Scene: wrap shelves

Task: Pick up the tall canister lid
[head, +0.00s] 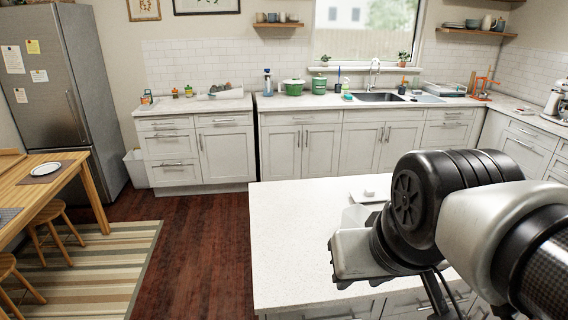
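My arm reaches in from the right over the white island counter (300,235). The silver block at its end, my gripper (357,255), is low over the counter, but its fingers do not show clearly. I cannot tell whether it is open or shut. Just behind the arm lies a flat pale piece with a small white raised part (369,193), possibly a lid. A whitish object (354,216) beside the arm is partly hidden by it. A green canister (319,84) stands on the far counter. I cannot tell for certain which thing is the tall canister lid.
The left part of the island counter is clear. A green pot (293,87), a blue spray bottle (267,82) and a sink (380,97) are along the far counter. A wooden table (70,172) with stools stands at the left, with open floor between.

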